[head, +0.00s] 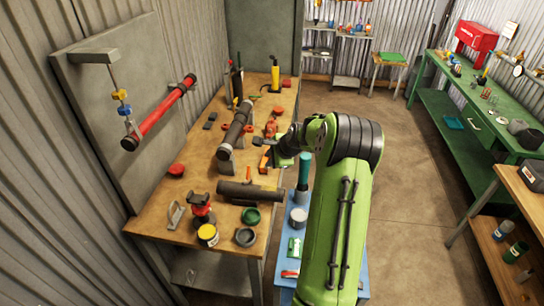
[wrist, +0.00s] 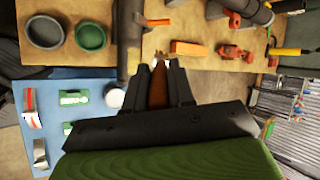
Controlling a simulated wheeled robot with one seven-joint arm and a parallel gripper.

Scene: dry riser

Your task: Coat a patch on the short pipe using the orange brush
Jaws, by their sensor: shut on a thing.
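My gripper (wrist: 160,66) is shut on the orange brush (wrist: 159,84). The brush shows brown-orange between the two dark fingers in the wrist view, with a pale tip. In the head view, my gripper (head: 262,143) is over the right edge of the wooden bench, and the held brush is hard to make out. The short pipe (head: 249,192) is a dark grey cylinder lying across the near half of the bench. It also shows in the wrist view (wrist: 129,35), left of the brush. I see a gap between them; any coated patch is too small to tell.
A longer grey pipe (head: 236,128) lies farther back on supports. A green cup (head: 251,216), a grey cup (head: 246,237) and a yellow-labelled can (head: 208,234) stand near the front. An orange block (wrist: 188,47) lies by the brush. A blue table (wrist: 60,85) adjoins the bench.

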